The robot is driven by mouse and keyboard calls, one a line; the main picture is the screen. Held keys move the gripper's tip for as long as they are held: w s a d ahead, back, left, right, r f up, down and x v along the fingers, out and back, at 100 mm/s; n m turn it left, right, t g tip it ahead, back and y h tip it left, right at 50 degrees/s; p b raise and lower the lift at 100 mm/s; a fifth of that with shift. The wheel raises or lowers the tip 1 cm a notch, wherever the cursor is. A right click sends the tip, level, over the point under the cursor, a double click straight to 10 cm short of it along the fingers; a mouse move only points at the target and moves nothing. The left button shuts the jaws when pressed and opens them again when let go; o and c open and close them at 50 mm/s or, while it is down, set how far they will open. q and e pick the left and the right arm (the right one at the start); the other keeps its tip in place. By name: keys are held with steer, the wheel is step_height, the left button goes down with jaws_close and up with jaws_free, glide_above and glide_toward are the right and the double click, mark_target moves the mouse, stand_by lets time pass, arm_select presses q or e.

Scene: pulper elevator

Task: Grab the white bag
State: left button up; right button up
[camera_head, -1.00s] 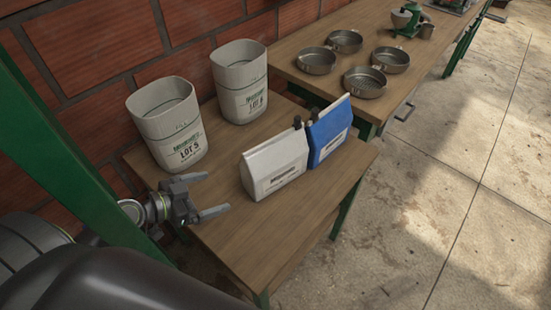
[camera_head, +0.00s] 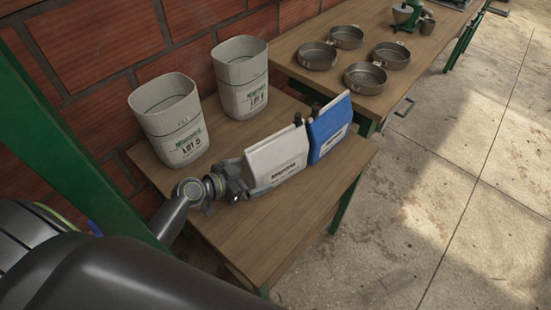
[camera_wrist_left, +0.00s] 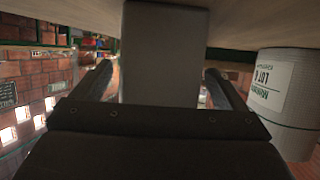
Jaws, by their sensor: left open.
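The white bag (camera_head: 277,156) stands upright on the wooden table, with dark print low on its front. The blue bag (camera_head: 328,130) stands just to its right. My left gripper (camera_head: 262,180) is at the left end of the white bag, low over the table, with its near finger along the bag's front. In the left wrist view a pale grey upright block, seemingly the white bag's side (camera_wrist_left: 163,55), fills the gap between the two open fingers. Contact cannot be told. The far finger is mostly hidden in the head view. My right gripper is not in view.
Two pale bins marked LOT stand behind: LOT 5 (camera_head: 170,118) near the gripper and another (camera_head: 240,75) farther back. A second table with several metal pans (camera_head: 366,77) adjoins. A green post (camera_head: 75,135) stands left. The wooden table (camera_head: 240,235) is clear in front.

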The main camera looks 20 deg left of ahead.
arm_select(q)
steer(key=shift+x, duration=1.25)
steer(key=shift+s+r, duration=0.1)
steer(key=c, duration=1.4)
